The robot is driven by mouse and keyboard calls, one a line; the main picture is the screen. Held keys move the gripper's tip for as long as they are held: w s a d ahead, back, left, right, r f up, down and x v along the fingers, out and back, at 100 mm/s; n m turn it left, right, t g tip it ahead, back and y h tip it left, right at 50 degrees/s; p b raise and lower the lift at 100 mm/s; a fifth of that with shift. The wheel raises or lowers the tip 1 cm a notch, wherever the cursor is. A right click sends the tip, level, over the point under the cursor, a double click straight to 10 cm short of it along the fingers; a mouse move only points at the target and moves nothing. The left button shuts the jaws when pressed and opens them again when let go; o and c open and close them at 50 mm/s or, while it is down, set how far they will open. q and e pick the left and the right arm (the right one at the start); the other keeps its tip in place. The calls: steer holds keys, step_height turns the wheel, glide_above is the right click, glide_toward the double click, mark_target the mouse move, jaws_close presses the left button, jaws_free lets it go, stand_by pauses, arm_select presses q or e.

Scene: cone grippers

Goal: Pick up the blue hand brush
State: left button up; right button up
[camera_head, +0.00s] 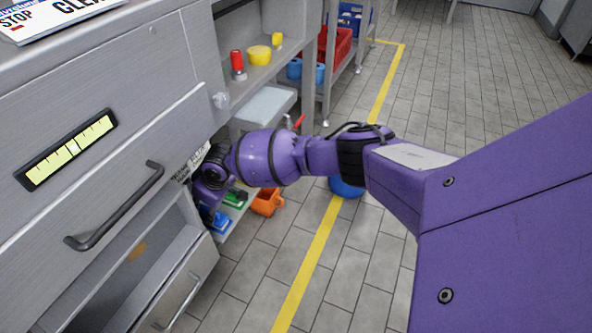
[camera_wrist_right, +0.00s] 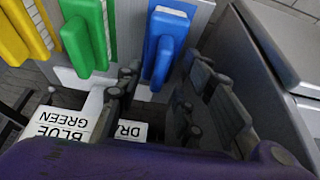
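The blue hand brush (camera_wrist_right: 163,48) lies on a light shelf, with its handle pointing down the right wrist view. In the head view it shows (camera_head: 214,219) low beside the cabinet, partly hidden by my right gripper (camera_head: 208,188). In the right wrist view, my right gripper (camera_wrist_right: 160,76) has its dark fingers spread apart. The brush handle lies in line with the gap between them, and nothing is held. I cannot tell how far the fingertips are from the handle. My left gripper is in neither view.
A green brush (camera_wrist_right: 84,42) and a yellow brush (camera_wrist_right: 28,32) lie left of the blue one. Printed labels (camera_wrist_right: 62,128) sit below them. An open drawer (camera_head: 150,285) and an orange jug (camera_head: 267,202) are near my right gripper. The tiled floor (camera_head: 450,110) is mostly clear.

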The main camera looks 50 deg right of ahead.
steer(key=shift+w+a+f, duration=0.15)
steer(key=shift+w+f, duration=0.15)
steer(key=shift+f, duration=0.1)
steer(key=shift+w, duration=0.1)
jaws_close()
